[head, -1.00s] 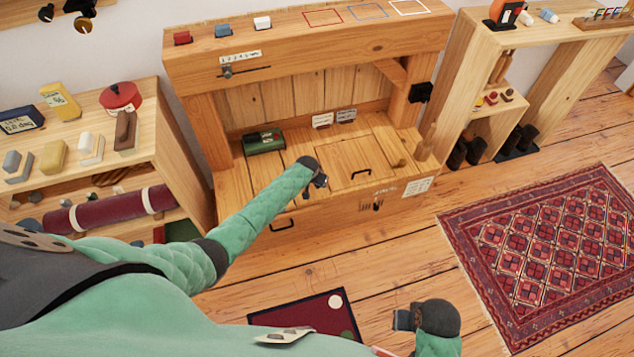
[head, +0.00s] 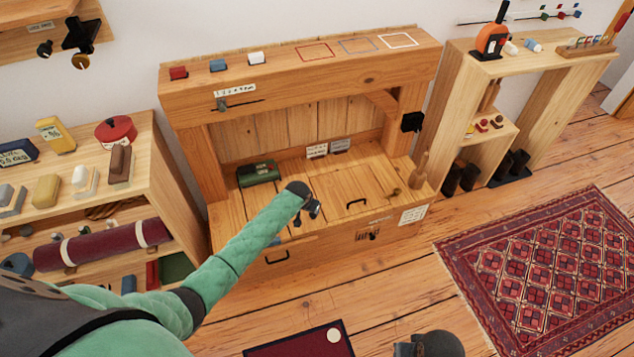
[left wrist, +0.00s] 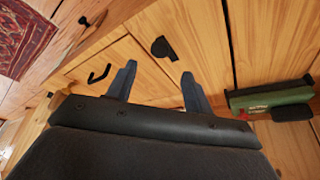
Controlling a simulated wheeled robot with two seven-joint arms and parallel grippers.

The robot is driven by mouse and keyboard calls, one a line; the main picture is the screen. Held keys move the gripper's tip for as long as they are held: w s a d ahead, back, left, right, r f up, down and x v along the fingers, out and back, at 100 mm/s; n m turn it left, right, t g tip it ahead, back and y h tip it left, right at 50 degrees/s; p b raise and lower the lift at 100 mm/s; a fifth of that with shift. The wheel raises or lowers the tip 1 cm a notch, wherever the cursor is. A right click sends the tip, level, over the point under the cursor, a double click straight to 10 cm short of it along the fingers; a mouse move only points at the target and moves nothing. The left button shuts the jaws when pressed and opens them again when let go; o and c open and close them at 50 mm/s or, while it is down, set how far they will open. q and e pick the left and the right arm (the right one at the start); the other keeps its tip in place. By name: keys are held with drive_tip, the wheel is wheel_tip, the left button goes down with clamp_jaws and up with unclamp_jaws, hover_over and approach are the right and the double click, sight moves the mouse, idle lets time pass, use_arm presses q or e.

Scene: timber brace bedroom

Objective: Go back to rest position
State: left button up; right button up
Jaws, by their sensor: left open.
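My left arm reaches in a green quilted sleeve over the wooden workbench (head: 320,240). My left gripper (head: 311,210) is above the bench's planked top, left of a black handle (head: 356,202). In the left wrist view my left gripper (left wrist: 158,90) is open, its two dark fingers apart with nothing between them. Bare planks and the handle (left wrist: 99,74) lie beyond the fingers. My right gripper (head: 408,349) is at the bottom edge of the head view, over the floor. It is mostly cut off, and its jaws cannot be made out.
A green box (head: 258,172) sits on the bench's left; it also shows in the left wrist view (left wrist: 270,98). Shelves (head: 150,190) stand left and an open wooden unit (head: 455,95) right. A patterned rug (head: 540,265) and a dark red mat (head: 300,343) lie on the floor.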

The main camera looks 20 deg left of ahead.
use_arm(q)
drive_tip(key=d+r+m, duration=0.1)
drive_tip(key=d+r, duration=0.1)
drive_tip(key=r, duration=0.6)
drive_tip(key=d+r+m, duration=0.1)
drive_tip(key=d+r, duration=0.1)
drive_tip(key=r, duration=0.6)
drive_tip(key=s+d+r, duration=0.2)
drive_tip(key=s+r, duration=0.4)
drive_tip(key=s, duration=0.3)
drive_tip(key=s+d+r+n, duration=0.1)
drive_tip(key=s+d+r, duration=0.1)
drive_tip(key=s, duration=1.6)
drive_tip(key=s+f+g, duration=0.1)
drive_tip(key=s+f, duration=0.1)
drive_tip(key=s, duration=0.4)
drive_tip(key=s+f+g, duration=0.1)
drive_tip(key=s+f, duration=0.2)
drive_tip(key=s, duration=0.3)
drive_tip(key=s+f+n+g, duration=0.1)
drive_tip(key=s+f, duration=0.2)
drive_tip(key=s, duration=0.4)
drive_tip(key=shift+d+f, duration=0.15)
